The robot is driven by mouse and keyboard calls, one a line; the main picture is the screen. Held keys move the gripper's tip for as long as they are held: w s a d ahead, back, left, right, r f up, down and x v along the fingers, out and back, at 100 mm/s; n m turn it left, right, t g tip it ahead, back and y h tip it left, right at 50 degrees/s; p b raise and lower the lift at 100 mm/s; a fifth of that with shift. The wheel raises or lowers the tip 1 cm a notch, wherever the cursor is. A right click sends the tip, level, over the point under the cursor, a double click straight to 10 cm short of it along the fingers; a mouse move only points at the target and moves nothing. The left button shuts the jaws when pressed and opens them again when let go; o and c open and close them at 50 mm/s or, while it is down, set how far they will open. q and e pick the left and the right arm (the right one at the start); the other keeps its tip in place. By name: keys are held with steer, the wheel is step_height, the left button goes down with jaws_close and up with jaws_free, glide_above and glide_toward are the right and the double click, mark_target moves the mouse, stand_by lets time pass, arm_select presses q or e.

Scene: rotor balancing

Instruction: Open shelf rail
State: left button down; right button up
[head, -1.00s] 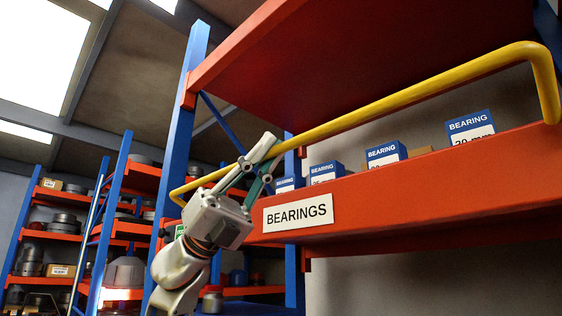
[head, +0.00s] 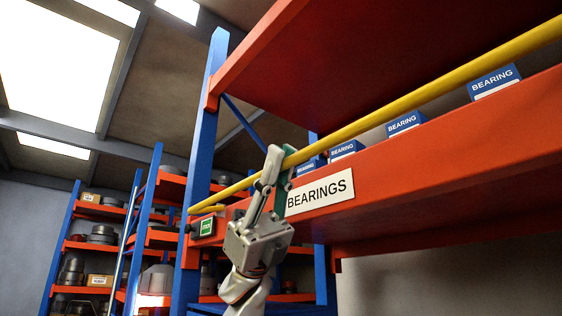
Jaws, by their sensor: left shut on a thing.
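The yellow shelf rail (head: 420,97) runs in front of the orange bearings shelf, from its left end near the blue post up to the right edge of the head view. Its right end is out of view. My left gripper (head: 274,170) is shut on the rail, left of the middle of the view, with its fingers reaching up from below. The orange shelf beam (head: 430,165) lies below the rail and carries the white BEARINGS sign (head: 320,193). The sign is just right of the gripper. My right gripper is not in view.
Blue BEARING boxes (head: 405,124) stand on the shelf behind the rail. A blue post (head: 205,140) rises left of the gripper, with a small green label (head: 207,227) at the beam's left end. Other loaded racks (head: 100,238) stand farther left.

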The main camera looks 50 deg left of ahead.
arm_select(q)
steer(key=shift+f, duration=0.1)
stand_by(0.4)
steer(key=c, duration=2.1)
jaws_free()
steer(key=shift+d, duration=0.1)
steer(key=v, duration=1.2)
